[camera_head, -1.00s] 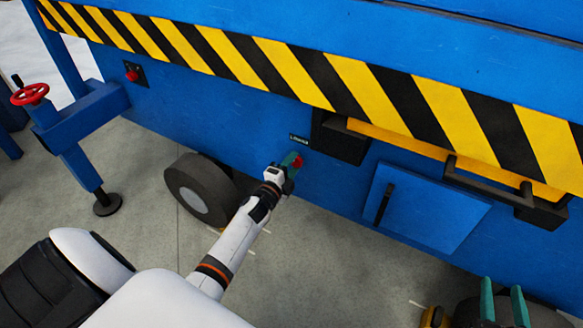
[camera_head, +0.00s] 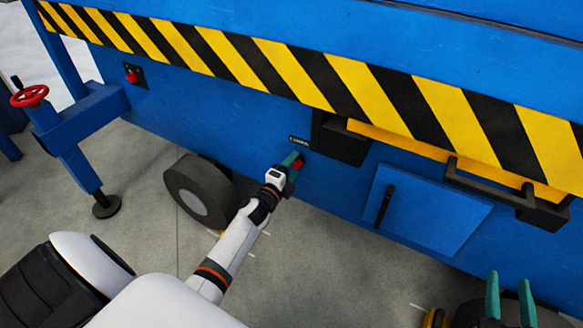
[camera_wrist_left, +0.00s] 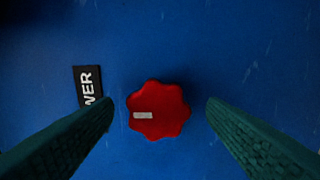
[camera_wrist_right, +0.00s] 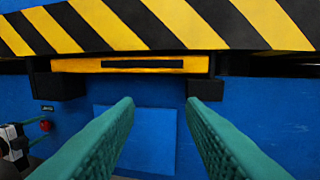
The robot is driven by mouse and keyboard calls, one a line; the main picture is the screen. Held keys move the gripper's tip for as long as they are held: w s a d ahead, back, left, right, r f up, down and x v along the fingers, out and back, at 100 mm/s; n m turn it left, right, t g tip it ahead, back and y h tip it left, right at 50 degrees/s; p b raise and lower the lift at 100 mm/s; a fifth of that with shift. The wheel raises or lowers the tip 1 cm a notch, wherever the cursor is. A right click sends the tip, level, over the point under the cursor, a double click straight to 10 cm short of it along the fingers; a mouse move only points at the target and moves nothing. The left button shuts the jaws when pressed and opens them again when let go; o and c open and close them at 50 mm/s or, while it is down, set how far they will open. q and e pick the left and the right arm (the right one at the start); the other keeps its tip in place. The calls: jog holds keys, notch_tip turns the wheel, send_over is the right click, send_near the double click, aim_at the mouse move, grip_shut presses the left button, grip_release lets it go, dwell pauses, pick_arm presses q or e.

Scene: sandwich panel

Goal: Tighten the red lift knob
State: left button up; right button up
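A red lobed knob (camera_wrist_left: 158,112) with a pale pointer mark, lying sideways and pointing left, sits on the blue panel. It shows in the head view (camera_head: 298,164) partly behind my left gripper (camera_head: 291,161), and in the right wrist view (camera_wrist_right: 46,125). A black label beside it shows the letters "WER" (camera_wrist_left: 89,86); the rest is covered by a finger. My left gripper (camera_wrist_left: 160,103) is open, with its green fingers on either side of the knob and a visible gap on each side. My right gripper (camera_head: 509,280) is open and empty.
A black-and-yellow striped edge (camera_head: 280,72) overhangs the panel. A black box (camera_head: 341,139), a square cover (camera_head: 430,208) with a dark handle and a black bar handle (camera_head: 490,182) lie to the right. A red button (camera_head: 132,76) and a red handwheel (camera_head: 31,94) are at left.

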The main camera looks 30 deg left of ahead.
pick_arm(q)
jog(key=shift+s, duration=0.25)
jog(key=s+d+p, duration=0.1)
jog(key=s+p, duration=0.1)
jog(key=s, duration=0.9)
jog(key=shift+s+p, duration=0.25)
jog(key=shift+p, duration=0.15)
pick_arm(e)
jog(key=s+d+f+g+h, duration=0.2)
jog(key=s+f+g, duration=0.2)
jog(key=f+g, duration=0.3)
notch_tip(320, 180, down, 2)
jog(key=shift+s+d+f, duration=0.15)
jog(key=shift+s+d, duration=0.1)
jog(key=shift+d, duration=0.15)
pick_arm(q)
jog(key=shift+r, duration=0.1)
